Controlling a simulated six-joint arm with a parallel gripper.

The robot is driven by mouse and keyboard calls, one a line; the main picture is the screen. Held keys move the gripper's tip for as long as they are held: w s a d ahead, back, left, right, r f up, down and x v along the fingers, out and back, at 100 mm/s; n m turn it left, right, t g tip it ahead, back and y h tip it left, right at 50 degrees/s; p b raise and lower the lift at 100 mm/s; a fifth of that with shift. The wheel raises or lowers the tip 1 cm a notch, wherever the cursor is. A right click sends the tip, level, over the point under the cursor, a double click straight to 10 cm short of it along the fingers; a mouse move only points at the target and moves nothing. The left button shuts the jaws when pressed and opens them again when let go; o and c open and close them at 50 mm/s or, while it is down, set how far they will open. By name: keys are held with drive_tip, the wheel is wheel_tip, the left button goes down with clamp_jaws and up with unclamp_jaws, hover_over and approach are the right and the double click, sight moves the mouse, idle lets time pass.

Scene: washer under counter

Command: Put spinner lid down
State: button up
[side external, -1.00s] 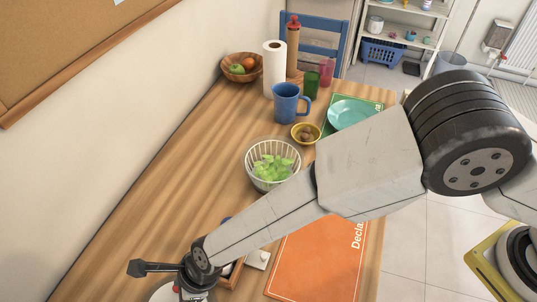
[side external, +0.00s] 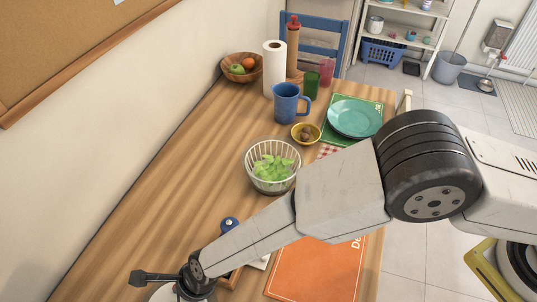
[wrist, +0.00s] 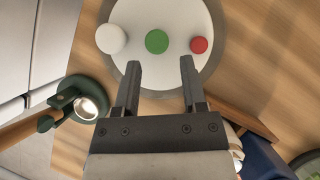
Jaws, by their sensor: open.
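The spinner lid (wrist: 140,52) is a round white disc at the top of the wrist view, with a white knob, a green button and a red button. It appears to lie flat on the wooden surface. A white edge that may be the lid (side external: 165,293) shows at the bottom of the side view, mostly hidden by my gripper. My gripper (wrist: 161,68) is open, with its fingertips over the near part of the lid and nothing between them. The clear spinner bowl with its white basket (side external: 272,182) stands uncovered mid-table and holds green lettuce.
A dark green round object (wrist: 72,92) lies left of my fingers. A wooden edge (wrist: 238,117) and a blue object (wrist: 262,158) are at the right. An orange mat (side external: 318,272), blue jug (side external: 287,104) and yellow bowl (side external: 306,133) are also on the table. The table left of the bowl is clear.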

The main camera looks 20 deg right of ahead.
drive_tip(key=shift+a, duration=0.1)
drive_tip(key=shift+x, duration=2.55)
drive_tip(key=shift+s+a+r, duration=0.1)
drive_tip(key=shift+s, duration=0.05)
clamp_jaws()
